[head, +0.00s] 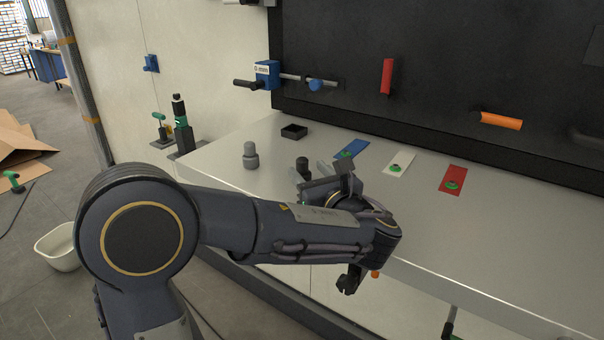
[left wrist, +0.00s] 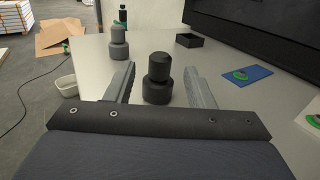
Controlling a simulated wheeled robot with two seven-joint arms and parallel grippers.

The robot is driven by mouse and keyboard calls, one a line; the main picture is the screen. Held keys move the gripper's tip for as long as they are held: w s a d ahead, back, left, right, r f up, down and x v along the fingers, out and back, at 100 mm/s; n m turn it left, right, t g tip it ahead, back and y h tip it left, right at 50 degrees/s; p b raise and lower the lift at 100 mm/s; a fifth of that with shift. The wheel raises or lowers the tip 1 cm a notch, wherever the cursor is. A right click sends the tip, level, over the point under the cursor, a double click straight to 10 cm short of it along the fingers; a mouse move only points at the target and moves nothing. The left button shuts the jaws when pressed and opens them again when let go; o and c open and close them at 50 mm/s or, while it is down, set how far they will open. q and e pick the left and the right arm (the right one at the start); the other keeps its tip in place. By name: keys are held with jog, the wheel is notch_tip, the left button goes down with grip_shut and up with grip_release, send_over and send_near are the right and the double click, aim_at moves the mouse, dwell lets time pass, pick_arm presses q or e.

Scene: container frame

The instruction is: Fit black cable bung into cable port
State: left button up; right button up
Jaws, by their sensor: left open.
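The black bung (head: 302,163) stands upright on the grey bench top (head: 225,160). In the left wrist view the black bung (left wrist: 158,80) sits between the two fingers of my left gripper (left wrist: 159,78), with a gap showing on each side. The left gripper (head: 310,172) is open and low over the bench, partly hidden by my own wrist in the head view. I cannot tell which item is the cable port. Blue (head: 351,149), white (head: 399,163) and red (head: 453,179) plates with green round pieces lie to the right.
A grey bung (head: 250,155) stands left of the black one. A small black open box (head: 294,131) lies behind. A dark panel (head: 440,70) with a blue clamp (head: 267,73), a red handle (head: 387,76) and an orange handle (head: 501,121) rises at the back.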

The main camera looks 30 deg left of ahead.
aim_at(298, 159)
pick_arm(q)
jog(key=p+x, duration=0.1)
jog(key=x, duration=0.5)
jog(key=c, duration=1.1)
jog(key=shift+o, duration=0.2)
jog(key=shift+r, duration=0.1)
